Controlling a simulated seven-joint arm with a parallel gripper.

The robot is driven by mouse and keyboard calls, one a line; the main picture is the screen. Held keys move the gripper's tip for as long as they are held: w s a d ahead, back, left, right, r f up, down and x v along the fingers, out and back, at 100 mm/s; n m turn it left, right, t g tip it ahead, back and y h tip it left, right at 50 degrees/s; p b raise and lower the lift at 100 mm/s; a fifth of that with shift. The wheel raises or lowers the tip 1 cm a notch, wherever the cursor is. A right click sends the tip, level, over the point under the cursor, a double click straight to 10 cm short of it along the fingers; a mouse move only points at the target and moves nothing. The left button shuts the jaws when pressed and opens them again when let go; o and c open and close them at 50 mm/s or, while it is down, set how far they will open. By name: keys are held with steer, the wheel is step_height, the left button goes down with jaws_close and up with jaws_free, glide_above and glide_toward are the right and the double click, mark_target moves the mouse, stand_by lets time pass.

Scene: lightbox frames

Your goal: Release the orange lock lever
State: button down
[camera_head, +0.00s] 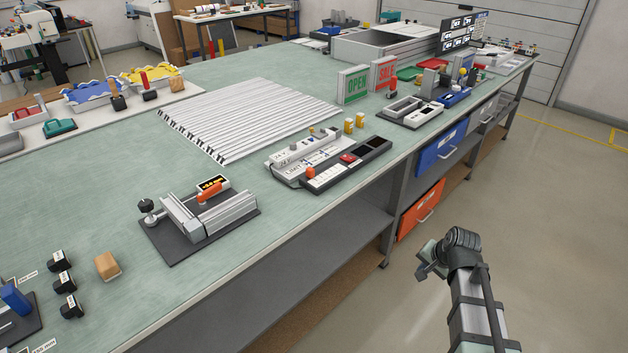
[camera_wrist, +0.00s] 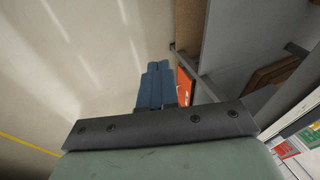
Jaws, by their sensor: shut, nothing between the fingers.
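The orange lock lever (camera_head: 209,192) lies across the top of a grey metal clamp fixture (camera_head: 222,212) on a dark base plate, near the bench's front edge. The lever is not in the wrist view.
A controller box with an orange knob (camera_head: 310,173) sits right of the fixture. White slats (camera_head: 245,115) lie behind it. Black labelled blocks (camera_head: 62,282) and a wooden block (camera_head: 107,265) are at left. Blue (camera_head: 440,146) and orange drawers (camera_head: 420,210) hang under the bench. The floor around my arm is clear.

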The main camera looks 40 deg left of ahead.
steer(key=s+a+r+y, duration=0.1)
steer(key=s+a+r, duration=0.15)
steer(key=a, duration=0.35)
steer(key=s+a+r+y, duration=0.1)
steer(key=s+a+r, duration=0.1)
steer(key=a+r, duration=0.35)
steer(key=n+g+y, duration=0.1)
steer(key=g+y, duration=0.2)
glide_toward(229, 201)
steer(key=v, duration=0.4)
steer(key=shift+w+a+r, duration=0.1)
steer(key=shift+r, duration=0.2)
steer(key=x, duration=1)
steer(key=shift+a+r, duration=0.15)
steer(key=shift+s+a, duration=0.25)
steer(key=shift+a, duration=0.9)
steer(key=shift+s+a, duration=0.1)
steer(key=shift+a, duration=0.65)
